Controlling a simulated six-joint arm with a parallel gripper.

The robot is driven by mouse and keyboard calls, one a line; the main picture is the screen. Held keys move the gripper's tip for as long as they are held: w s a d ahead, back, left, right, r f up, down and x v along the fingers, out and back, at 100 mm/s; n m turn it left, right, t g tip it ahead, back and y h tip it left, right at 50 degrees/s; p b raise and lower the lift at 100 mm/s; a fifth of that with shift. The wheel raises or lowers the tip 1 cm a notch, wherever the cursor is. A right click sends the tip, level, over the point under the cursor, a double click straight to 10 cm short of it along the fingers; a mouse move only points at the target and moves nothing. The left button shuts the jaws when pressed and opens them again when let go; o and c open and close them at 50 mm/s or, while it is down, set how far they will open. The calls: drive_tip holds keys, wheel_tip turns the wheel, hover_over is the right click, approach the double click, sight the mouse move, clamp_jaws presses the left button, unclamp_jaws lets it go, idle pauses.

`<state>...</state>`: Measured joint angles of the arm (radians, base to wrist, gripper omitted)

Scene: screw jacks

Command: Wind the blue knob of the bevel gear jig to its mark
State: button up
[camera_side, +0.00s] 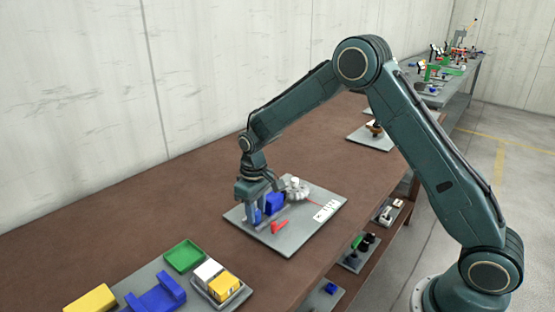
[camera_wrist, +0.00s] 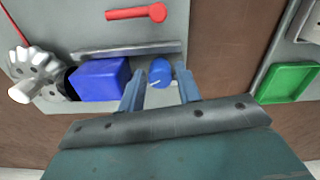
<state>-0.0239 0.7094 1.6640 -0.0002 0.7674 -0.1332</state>
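The bevel gear jig stands on a grey plate (camera_side: 290,243) on the brown bench. Its blue knob (camera_wrist: 160,72), with a small white line on it, shows in the wrist view and partly in the side view (camera_side: 258,215). My gripper (camera_wrist: 159,80) is open, with one finger on each side of the knob and a narrow gap showing on both sides. A blue block (camera_wrist: 99,80) sits beside the left finger, and the grey bevel gear (camera_wrist: 38,70) with a white stub is farther left. A red pointer (camera_wrist: 137,13) lies flat on the plate. I cannot make out the mark.
A white scale card (camera_side: 327,211) lies at the plate's right with a thin red needle toward it. Another plate, with a green tray (camera_side: 184,256), blue part (camera_side: 158,294) and yellow block (camera_side: 222,286), is nearer the camera. Bare bench separates the plates.

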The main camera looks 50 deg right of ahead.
sight(256, 212)
drive_tip(key=shift+r, duration=0.1)
wheel_tip(256, 212, up, 14)
idle(0.7)
drive_tip(key=s+r+t, duration=0.3)
drive_tip(key=s+r, duration=0.8)
drive_tip(key=s, duration=0.5)
drive_tip(key=s+d+f+m+t, duration=0.1)
drive_tip(key=s+f+t, duration=0.1)
drive_tip(key=s, duration=1.4)
drive_tip(key=shift+m+t, duration=0.3)
drive_tip(key=shift+m, duration=0.1)
